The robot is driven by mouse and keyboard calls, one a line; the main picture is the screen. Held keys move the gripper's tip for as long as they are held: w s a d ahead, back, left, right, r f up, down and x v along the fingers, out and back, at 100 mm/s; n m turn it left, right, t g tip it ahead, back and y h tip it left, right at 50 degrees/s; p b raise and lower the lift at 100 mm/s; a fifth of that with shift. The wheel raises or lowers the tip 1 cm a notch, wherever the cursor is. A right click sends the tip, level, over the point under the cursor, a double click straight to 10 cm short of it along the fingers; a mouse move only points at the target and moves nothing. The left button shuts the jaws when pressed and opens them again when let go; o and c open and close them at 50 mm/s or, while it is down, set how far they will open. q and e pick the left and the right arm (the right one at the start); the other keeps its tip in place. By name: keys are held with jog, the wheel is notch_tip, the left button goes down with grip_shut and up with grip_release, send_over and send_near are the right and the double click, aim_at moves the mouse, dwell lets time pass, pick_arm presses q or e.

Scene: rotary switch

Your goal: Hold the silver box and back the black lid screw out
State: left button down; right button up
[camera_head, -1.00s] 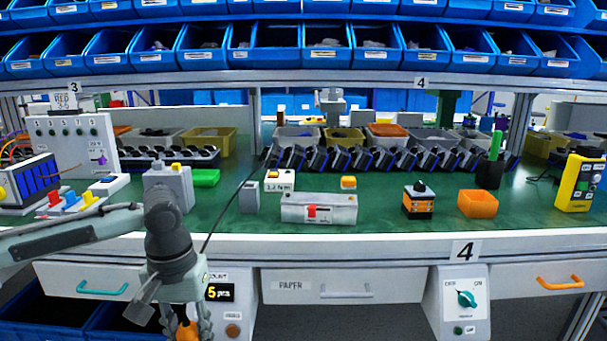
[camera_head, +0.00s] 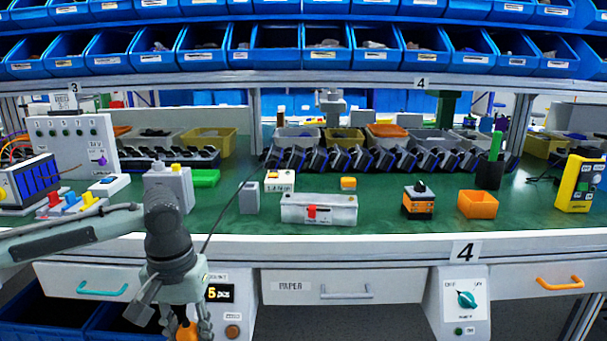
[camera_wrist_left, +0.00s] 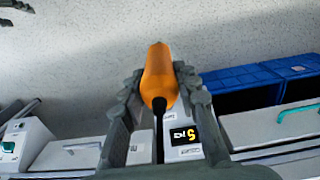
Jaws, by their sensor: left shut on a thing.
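A silver-grey box (camera_head: 181,186) stands at the left of the green bench top, partly hidden behind my left arm. A small dark knob (camera_head: 157,165) and a yellow piece (camera_head: 176,168) show on its top; I cannot tell whether the knob is the lid screw. My left gripper (camera_head: 187,328) hangs below the bench front, away from the box. It is shut on an orange handle (camera_wrist_left: 158,75) with a thin dark shaft, clear in the left wrist view. A dark jointed part is cut off in that view's top left corner; it may be my right gripper.
A long grey box with a red switch (camera_head: 320,208) stands mid-bench. A small grey block (camera_head: 249,197), a black-orange device (camera_head: 418,202) and an orange bin (camera_head: 478,204) are on the bench. Drawers (camera_head: 330,286) and a counter panel (camera_head: 220,292) line the front. Green surface is free between objects.

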pick_arm(q)
jog(key=c, duration=1.8)
grip_release()
grip_shut()
jog(key=shift+d, duration=0.1)
